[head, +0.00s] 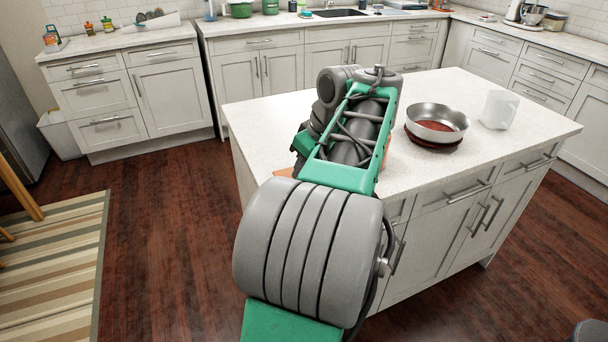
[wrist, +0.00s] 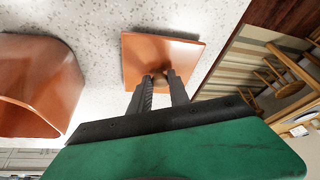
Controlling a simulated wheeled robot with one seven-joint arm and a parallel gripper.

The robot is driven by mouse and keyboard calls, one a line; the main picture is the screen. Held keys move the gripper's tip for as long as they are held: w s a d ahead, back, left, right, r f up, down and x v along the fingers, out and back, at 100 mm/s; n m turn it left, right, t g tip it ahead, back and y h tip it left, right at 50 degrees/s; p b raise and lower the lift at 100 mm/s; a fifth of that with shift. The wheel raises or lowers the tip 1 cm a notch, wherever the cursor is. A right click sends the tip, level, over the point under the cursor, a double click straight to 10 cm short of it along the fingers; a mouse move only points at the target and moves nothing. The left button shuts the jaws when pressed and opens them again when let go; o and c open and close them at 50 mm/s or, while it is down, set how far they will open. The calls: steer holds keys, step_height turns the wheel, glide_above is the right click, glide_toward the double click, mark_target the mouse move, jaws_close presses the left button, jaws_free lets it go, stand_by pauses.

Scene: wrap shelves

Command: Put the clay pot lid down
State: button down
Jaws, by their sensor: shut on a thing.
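The clay pot lid (wrist: 150,52) is a flat orange square with a small knob. In the wrist view it is over the pale speckled counter, close to the counter's edge. My gripper (wrist: 160,80) is shut on its knob. A shadow shows beside the lid; I cannot tell whether it touches the counter. The orange clay pot (wrist: 38,85) stands to the left in the wrist view, apart from the lid. In the head view my arm hides the gripper and most of both; an orange sliver (head: 285,173) at the counter's left edge looks like the lid.
The white-topped island (head: 270,112) also bears a metal pan (head: 438,118) on a dark red round base and a white mug (head: 498,109), both right of my arm. The counter's right front is clear. A wooden chair (wrist: 285,80) and striped rug lie beyond the edge.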

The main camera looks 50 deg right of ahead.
steer(key=shift+f, duration=0.1)
steer(key=c, duration=1.7)
jaws_free()
steer(key=shift+f, duration=0.1)
steer(key=o, duration=0.5)
steer(key=shift+c, duration=0.2)
